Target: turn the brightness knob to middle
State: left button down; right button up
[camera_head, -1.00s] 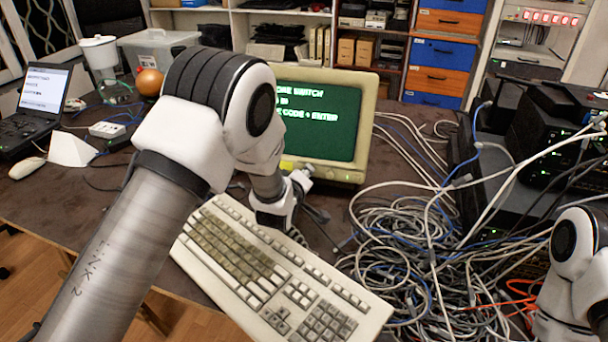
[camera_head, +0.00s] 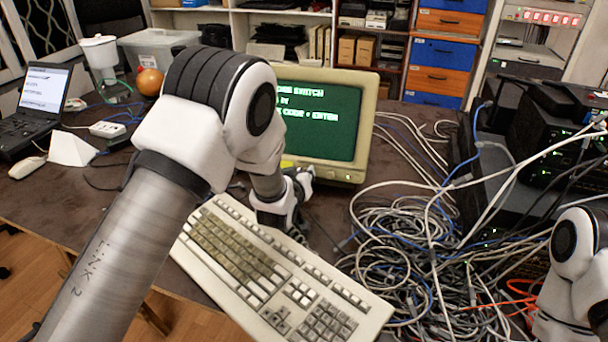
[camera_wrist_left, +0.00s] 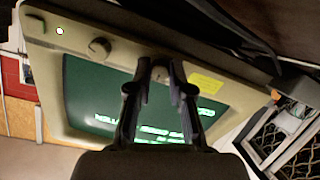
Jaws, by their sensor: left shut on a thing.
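A beige monitor with a green screen (camera_head: 318,120) stands on the table, and it also shows upside down in the left wrist view (camera_wrist_left: 85,90). In that wrist view, one round knob (camera_wrist_left: 99,48) on its bezel is free. A second, small knob (camera_wrist_left: 160,73) sits between my fingertips. My left gripper (camera_head: 303,176) is at the lower front bezel, and in the wrist view its fingers (camera_wrist_left: 160,85) are shut on this second knob. I cannot read a label naming either knob. My own arm hides the monitor's left side in the head view. My right gripper is out of frame.
A beige keyboard (camera_head: 275,270) lies close below my left gripper. Tangled cables (camera_head: 410,250) fill the table right of it, beside black network boxes (camera_head: 560,145). A laptop (camera_head: 40,105) and a white power strip (camera_head: 107,130) are at the left.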

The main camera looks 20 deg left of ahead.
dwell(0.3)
pick_arm(q)
jog(key=c, duration=1.1)
grip_release()
jog(key=shift+o, duration=0.2)
jog(key=shift+r, duration=0.1)
notch_tip(320, 180, up, 10)
jog(key=shift+f, duration=0.1)
